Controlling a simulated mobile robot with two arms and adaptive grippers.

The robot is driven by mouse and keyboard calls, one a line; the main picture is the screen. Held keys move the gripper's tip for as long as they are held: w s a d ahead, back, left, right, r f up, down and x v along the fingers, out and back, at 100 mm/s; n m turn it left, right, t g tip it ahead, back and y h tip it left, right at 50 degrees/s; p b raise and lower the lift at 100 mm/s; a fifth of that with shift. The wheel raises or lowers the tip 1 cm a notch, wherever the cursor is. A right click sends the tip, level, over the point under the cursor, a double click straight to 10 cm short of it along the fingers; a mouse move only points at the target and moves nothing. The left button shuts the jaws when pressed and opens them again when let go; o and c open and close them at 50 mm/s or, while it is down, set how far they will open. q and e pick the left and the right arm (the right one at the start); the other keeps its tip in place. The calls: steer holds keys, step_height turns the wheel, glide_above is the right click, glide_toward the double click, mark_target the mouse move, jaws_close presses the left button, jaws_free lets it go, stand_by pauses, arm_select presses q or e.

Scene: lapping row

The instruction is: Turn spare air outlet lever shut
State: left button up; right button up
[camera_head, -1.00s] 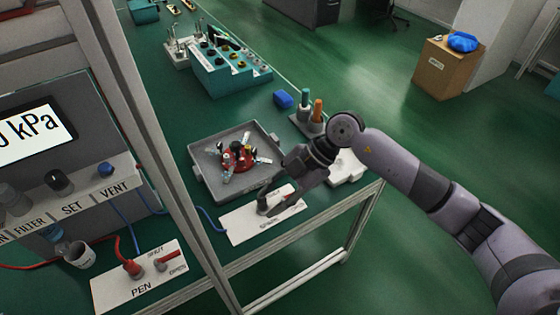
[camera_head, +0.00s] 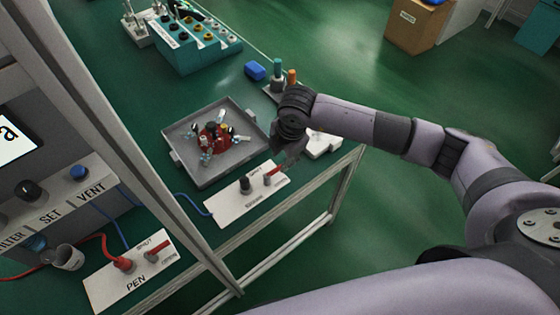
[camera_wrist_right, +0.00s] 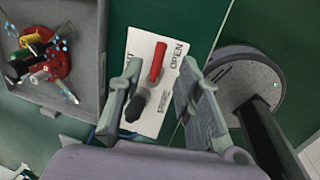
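The spare outlet plate (camera_head: 232,207) is a white panel on the green bench, with a dark round fitting (camera_head: 245,184) and a small lever with a red handle (camera_head: 276,176). My right gripper (camera_head: 291,158) is at the plate's right end, close to the lever. In the right wrist view the gripper (camera_wrist_right: 161,72) is open, a finger on each side of the red lever (camera_wrist_right: 157,62); I cannot tell if either touches it. The word OPEN shows right of the lever on the plate (camera_wrist_right: 147,45); the opposite label is partly covered by the left finger. My left gripper is out of view.
A grey tray (camera_head: 178,135) with a red cluster of fittings (camera_head: 212,138) lies behind the plate. The PEN plate (camera_head: 105,291), with its red hose, is at front left. A metal post (camera_head: 128,150) stands between. A blue block (camera_head: 255,70) and a teal rack (camera_head: 192,55) are further back.

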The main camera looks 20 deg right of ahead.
mark_target(279, 167)
steer(key=f, duration=0.3)
steer(key=w+f, duration=0.1)
steer(key=f, duration=0.1)
steer(key=shift+a+f, duration=0.15)
steer(key=shift+a, duration=0.05)
steer(key=shift+c, duration=0.4)
jaws_close()
